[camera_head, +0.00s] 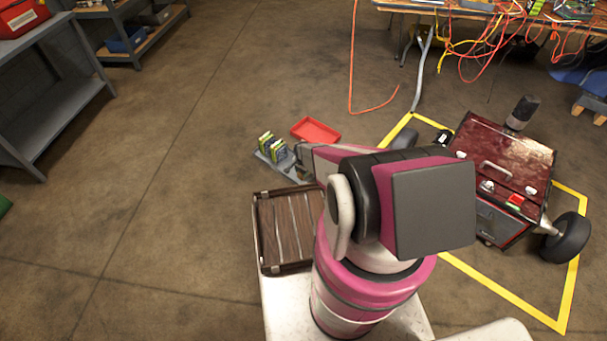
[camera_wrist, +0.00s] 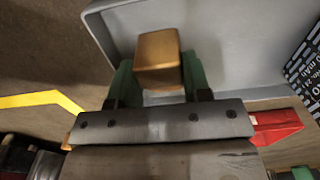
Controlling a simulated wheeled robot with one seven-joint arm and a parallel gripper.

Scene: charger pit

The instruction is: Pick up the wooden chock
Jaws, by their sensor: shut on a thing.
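The wooden chock (camera_wrist: 158,58) is a small brown block in the wrist view. My gripper (camera_wrist: 158,78) is shut on it, with a green finger on each side. The chock shows between the fingertips, in front of a grey tray (camera_wrist: 232,40); I cannot tell whether it touches the tray. In the head view my arm hides most of the gripper, and the chock cannot be made out there.
The grey tray (camera_head: 292,172) holds several green-and-dark packs (camera_head: 271,146). A red tray (camera_head: 315,129) lies beyond it. A dark red wheeled machine (camera_head: 505,160) stands inside yellow floor tape at right. A slatted wooden rack (camera_head: 287,228) is near me.

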